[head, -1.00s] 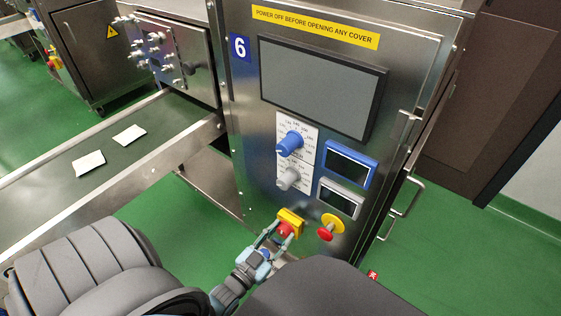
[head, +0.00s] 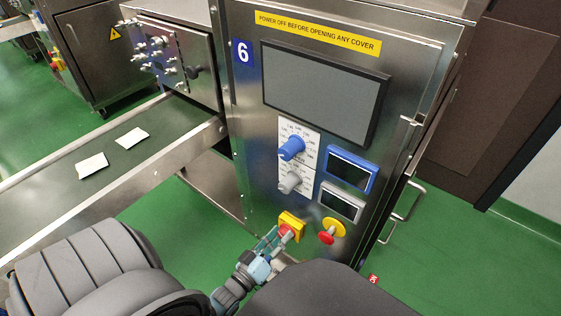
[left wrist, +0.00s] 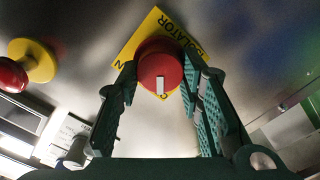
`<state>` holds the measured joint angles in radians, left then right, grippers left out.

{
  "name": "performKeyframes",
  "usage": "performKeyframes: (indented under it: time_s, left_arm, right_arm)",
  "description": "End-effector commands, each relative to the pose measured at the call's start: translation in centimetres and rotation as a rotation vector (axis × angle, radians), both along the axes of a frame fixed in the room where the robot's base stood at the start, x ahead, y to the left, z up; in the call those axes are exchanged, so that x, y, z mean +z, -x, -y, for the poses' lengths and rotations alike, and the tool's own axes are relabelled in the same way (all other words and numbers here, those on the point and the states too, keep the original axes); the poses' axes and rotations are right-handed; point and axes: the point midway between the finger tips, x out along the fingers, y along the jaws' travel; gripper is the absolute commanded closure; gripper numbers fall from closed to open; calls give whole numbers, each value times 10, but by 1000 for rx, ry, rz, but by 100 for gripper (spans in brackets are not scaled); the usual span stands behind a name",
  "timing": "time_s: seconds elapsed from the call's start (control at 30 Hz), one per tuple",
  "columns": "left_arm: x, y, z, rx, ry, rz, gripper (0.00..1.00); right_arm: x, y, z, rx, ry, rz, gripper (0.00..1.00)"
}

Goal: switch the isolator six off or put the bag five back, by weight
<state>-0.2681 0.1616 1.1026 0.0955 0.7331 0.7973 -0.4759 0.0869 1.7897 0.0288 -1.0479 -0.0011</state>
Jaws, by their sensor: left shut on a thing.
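The isolator six is a red rotary knob (head: 286,232) on a yellow plate (head: 293,219), low on the front of the panel marked 6. My left gripper (head: 276,238) is shut on this knob. In the left wrist view, the fingers (left wrist: 158,88) flank the red knob (left wrist: 160,62), whose white mark points toward the bottom of the picture. The plate is tilted there and its lettering is partly hidden. Two white tea bags (head: 111,151) lie on the dark conveyor at left; I cannot tell which is bag five. My right gripper is not in view.
A red mushroom button on a yellow base (head: 332,230) sits just right of the isolator. Above are a blue dial (head: 291,148), a grey dial (head: 289,182), two small displays (head: 347,172) I cannot read, and a blank screen (head: 322,93).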

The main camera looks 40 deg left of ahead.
Motion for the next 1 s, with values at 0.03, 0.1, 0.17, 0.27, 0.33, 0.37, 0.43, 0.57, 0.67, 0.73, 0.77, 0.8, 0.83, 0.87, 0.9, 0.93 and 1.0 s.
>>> performKeyframes:
  time_s: [0.03, 0.1, 0.17, 0.27, 0.33, 0.37, 0.43, 0.57, 0.67, 0.73, 0.77, 0.8, 0.83, 0.87, 0.9, 0.93, 1.0]
  left_arm:
    - [-2, 1, 1, -2, 17, -6, 94]
    - [-2, 1, 1, -1, 42, -6, 94]
    - [-2, 1, 1, -1, 59, -6, 94]
    - [-2, 1, 1, -1, 77, -6, 94]
    - [-3, 1, 1, -1, 84, -5, 94]
    - [-3, 1, 1, -1, 87, -5, 94]
    - [-3, 1, 1, -1, 89, -5, 94]
    - [-3, 1, 1, -1, 90, -5, 94]
    - [-3, 1, 1, -1, 89, -5, 94]
    - [-3, 1, 1, -1, 89, -5, 65]
    - [-3, 1, 1, -1, 89, -5, 60]
    - [-2, 1, 1, 0, 89, -5, 54]
    - [-2, 1, 1, 0, 89, -4, 49]
    - [-2, 1, 1, 0, 89, -4, 46]
    - [-2, 1, 0, 1, 89, -3, 46]
    - [-2, 1, 0, 1, 89, -3, 46]
    - [-1, 1, 0, 1, 88, -2, 46]
  right_arm:
    - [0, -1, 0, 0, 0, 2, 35]
    - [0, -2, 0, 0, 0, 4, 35]
    - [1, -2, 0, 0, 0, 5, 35]
    - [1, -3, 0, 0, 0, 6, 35]
    - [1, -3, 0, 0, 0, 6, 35]
    - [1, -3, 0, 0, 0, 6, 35]
    - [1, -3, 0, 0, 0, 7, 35]
    - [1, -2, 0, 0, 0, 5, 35]
    - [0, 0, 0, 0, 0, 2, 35]
    - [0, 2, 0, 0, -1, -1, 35]
    - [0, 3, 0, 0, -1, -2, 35]
    - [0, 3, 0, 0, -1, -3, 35]
    - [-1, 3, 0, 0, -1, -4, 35]
    - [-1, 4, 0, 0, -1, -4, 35]
    - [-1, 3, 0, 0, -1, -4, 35]
    - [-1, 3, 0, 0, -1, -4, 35]
    - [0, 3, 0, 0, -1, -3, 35]
